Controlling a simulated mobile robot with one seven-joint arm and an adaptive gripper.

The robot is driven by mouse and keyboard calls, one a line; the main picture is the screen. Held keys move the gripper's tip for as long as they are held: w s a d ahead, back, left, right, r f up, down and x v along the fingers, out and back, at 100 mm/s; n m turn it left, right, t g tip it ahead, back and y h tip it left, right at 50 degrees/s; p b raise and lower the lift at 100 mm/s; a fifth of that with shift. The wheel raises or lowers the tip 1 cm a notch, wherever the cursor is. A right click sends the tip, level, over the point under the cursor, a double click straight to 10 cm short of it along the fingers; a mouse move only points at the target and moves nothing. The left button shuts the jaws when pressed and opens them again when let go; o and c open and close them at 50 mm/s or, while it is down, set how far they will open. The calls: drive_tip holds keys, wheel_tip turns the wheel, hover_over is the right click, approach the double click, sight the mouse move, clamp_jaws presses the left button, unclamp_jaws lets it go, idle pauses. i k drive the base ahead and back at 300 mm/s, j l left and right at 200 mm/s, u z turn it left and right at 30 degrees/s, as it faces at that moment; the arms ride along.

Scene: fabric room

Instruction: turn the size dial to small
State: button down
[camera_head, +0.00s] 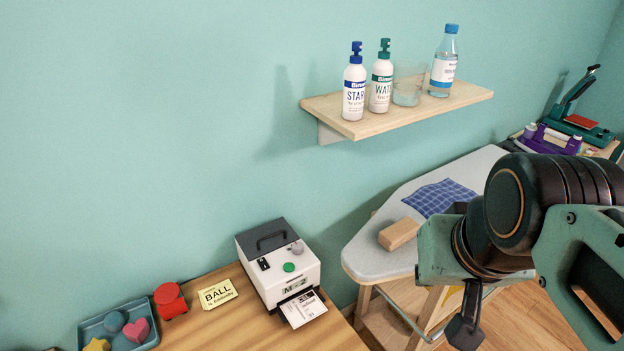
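A white label machine (283,272) with a dark top and handle stands on the wooden table at the lower middle. A small grey knob (297,248), which looks like the size dial, sits at the right of its upper face. Its pointer setting is too small to read. A black switch (264,264) and a green button (288,267) are near it. A small display (295,285) seems to read "M" and a 2. My gripper (464,332) shows partly as a dark finger at the lower right, well right of the machine. Its opening cannot be made out.
A printed label (302,309) sticks out of the machine's front. A yellow card (218,294), a red container (170,300) and a blue tray (90,330) of shapes lie left. An ironing board (370,256) with a wooden block (399,234) stands right. A shelf (330,108) holds bottles above.

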sight(298, 247)
drive_tip(key=u, duration=0.75)
